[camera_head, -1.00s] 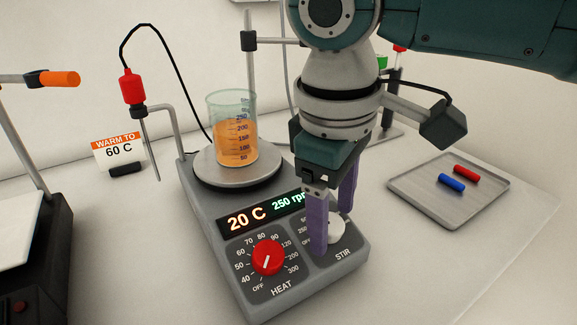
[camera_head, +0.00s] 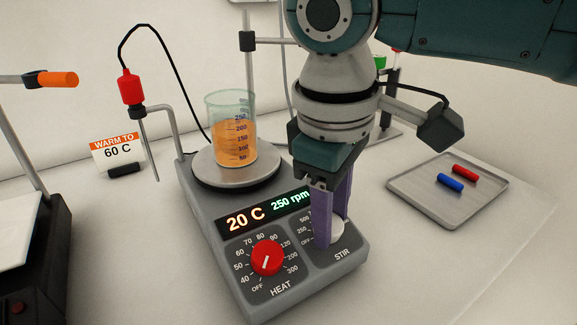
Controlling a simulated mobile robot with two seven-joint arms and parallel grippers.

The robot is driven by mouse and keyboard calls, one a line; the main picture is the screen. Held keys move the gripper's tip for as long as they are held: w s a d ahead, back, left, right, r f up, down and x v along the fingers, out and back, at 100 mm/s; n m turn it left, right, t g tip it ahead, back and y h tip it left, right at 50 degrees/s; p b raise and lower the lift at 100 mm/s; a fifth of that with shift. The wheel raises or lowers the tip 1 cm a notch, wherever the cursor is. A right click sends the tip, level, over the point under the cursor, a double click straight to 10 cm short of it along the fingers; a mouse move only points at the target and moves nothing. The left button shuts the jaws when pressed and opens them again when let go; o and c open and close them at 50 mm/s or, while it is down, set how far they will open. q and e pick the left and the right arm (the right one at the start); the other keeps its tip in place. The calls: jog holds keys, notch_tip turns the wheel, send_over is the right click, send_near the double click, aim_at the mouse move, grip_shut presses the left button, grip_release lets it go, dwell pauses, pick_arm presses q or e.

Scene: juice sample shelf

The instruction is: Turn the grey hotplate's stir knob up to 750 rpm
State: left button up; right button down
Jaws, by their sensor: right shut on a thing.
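The grey hotplate (camera_head: 215,221) stands in the middle of the bench. Its display (camera_head: 264,211) reads 20 C and 250 rpm. The white stir knob (camera_head: 338,232) is on the right of the front panel, above the word STIR, and is partly hidden by my gripper. My right gripper (camera_head: 333,231) comes down from above with its purple fingers shut on the stir knob, one finger on each side. The knob's pointer mark is hidden. The red heat knob (camera_head: 267,258) is on the left of the panel. My left gripper is not in view.
A beaker of orange liquid (camera_head: 232,138) stands on the hotplate's round plate. A red-topped probe (camera_head: 132,88) hangs at the left by a "WARM TO 60 C" card (camera_head: 118,151). A grey tray (camera_head: 420,202) with red and blue stir bars lies right. Dark equipment (camera_head: 45,260) stands far left.

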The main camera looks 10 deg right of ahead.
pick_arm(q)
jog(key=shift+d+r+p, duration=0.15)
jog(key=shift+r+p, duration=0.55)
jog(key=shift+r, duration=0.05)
pick_arm(e)
jog(key=shift+r+m, duration=0.15)
jog(key=shift+m, duration=0.25)
jog(key=m+y+p, duration=0.1)
jog(key=m+p, duration=0.2)
jog(key=p, duration=0.2)
jog(key=shift+r+m+g, duration=0.15)
jog(key=shift+m+g, duration=0.15)
jog(key=shift+g, duration=0.1)
jog(key=m+y+p, duration=0.1)
jog(key=m+p, duration=0.1)
jog(key=m, duration=0.1)
jog(key=shift+p, duration=0.3)
jog(key=m+y+p, duration=0.1)
jog(key=m, duration=0.2)
jog(key=shift+d+f+p, duration=0.1)
jog(key=shift+f+p, duration=0.1)
jog(key=shift+p, duration=0.2)
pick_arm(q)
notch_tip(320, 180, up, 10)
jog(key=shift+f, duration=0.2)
pick_arm(e)
jog(key=shift+m, duration=0.4)
jog(key=shift+f, duration=0.1)
